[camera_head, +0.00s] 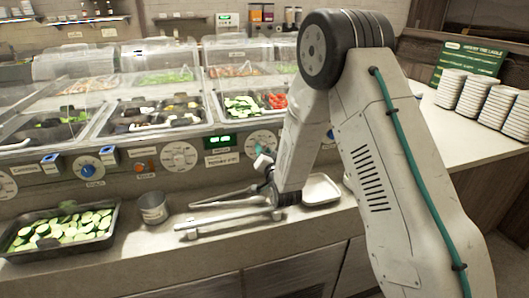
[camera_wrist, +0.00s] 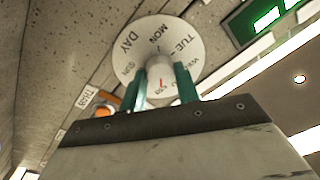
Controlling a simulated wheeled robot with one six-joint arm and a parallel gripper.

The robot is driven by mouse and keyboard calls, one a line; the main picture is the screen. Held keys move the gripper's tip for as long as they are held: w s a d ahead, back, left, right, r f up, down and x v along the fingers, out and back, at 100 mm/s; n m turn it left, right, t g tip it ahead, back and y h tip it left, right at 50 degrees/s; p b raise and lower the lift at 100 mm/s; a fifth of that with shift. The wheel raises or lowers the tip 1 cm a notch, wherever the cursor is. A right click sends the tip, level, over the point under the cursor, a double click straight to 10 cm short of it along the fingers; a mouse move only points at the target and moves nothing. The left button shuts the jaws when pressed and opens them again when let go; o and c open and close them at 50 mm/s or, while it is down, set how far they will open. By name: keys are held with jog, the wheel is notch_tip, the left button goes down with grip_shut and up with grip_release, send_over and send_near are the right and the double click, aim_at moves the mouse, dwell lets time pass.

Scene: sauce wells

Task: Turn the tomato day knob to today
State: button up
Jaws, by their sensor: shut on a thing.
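In the wrist view a round white dial (camera_wrist: 128,62) carries the words DAY, MON, TUE and SUN, with more lettering partly hidden. A pale knob (camera_wrist: 159,62) stands out from its centre. The teal fingers of my gripper (camera_wrist: 162,78) are shut on this knob, one on each side. A small red mark shows between the fingers, but which day it points to is unclear. In the head view my gripper (camera_head: 264,154) is at the counter front, against a white dial (camera_head: 255,137) partly hidden by my arm. Red tomatoes (camera_head: 277,101) lie in a well above it.
A green lit display (camera_head: 219,140) sits left of the dial. Another white dial (camera_head: 180,157) and a blue knob (camera_head: 88,170) are farther left. On the ledge below are tongs on a rack (camera_head: 230,222), a metal cup (camera_head: 153,208) and a white dish (camera_head: 321,190).

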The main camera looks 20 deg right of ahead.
jog(key=o, duration=1)
jog(key=shift+c, duration=0.2)
jog(key=s, duration=0.7)
jog(key=shift+s+f, duration=0.4)
